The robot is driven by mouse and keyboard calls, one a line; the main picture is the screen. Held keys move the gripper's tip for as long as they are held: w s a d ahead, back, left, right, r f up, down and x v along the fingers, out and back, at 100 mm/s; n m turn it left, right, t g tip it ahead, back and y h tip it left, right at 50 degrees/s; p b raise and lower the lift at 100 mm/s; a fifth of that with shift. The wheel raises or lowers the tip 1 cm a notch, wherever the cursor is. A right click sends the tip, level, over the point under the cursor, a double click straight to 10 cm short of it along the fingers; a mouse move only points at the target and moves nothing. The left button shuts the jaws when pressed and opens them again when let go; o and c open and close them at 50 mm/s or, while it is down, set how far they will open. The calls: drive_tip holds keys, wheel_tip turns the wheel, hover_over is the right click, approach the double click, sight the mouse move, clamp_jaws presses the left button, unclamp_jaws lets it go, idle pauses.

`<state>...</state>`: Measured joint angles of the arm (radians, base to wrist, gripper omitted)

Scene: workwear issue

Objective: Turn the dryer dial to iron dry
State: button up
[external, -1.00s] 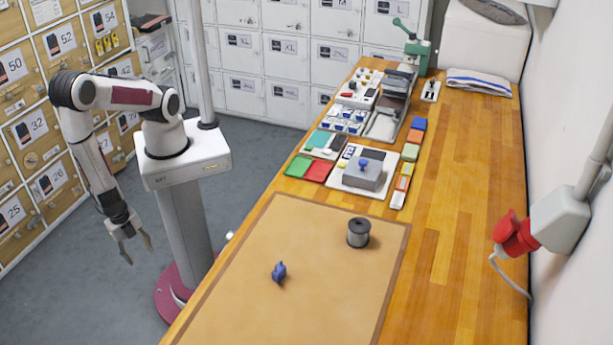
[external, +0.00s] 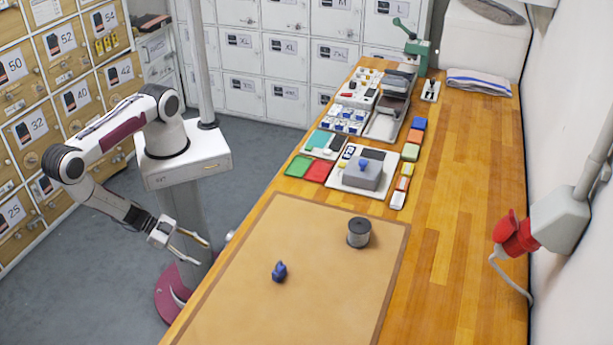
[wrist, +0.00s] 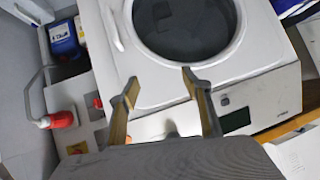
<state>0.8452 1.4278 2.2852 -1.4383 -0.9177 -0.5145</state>
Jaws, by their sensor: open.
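The dryer (wrist: 264,82) is a white machine with a round dark door (wrist: 185,25), filling the upper middle of the wrist view. Its control panel has a dark display (wrist: 236,121) on the right. A small greyish round shape (wrist: 171,129), possibly the dial, shows between my fingers, partly hidden by my gripper body; its setting cannot be read. My gripper (wrist: 160,84) is open and empty, its fingers in front of the dryer. In the external view my gripper (external: 201,252) hangs left of the bench; I cannot make out the dryer's dial there.
The wooden bench (external: 455,200) carries a tan mat (external: 320,285) with a spool (external: 358,232) and a small blue object (external: 279,271). Lockers (external: 252,95) line the back. In the wrist view, a blue container (wrist: 64,40) and a red-orange fitting (wrist: 60,120) are at left.

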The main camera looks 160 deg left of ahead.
drive_tip(key=w+a+r+n+t+y, duration=0.1)
drive_tip(key=w+r+t+y, duration=0.1)
drive_tip(key=r, duration=0.5)
drive_tip(key=w+a+r+n+t+y, duration=0.1)
drive_tip(key=w+r+t+y, duration=0.1)
drive_tip(key=r, duration=0.4)
drive_tip(key=shift+w+a+r+n+t+y, duration=0.25)
drive_tip(key=shift+w+r+n+t+y, duration=0.15)
drive_tip(key=shift+t, duration=0.3)
drive_tip(key=shift+w+a, duration=0.1)
drive_tip(key=shift+a, duration=0.05)
drive_tip(key=x, duration=0.7)
drive_tip(key=shift+w, duration=0.15)
drive_tip(key=shift+a, duration=0.15)
drive_tip(key=c, duration=1.1)
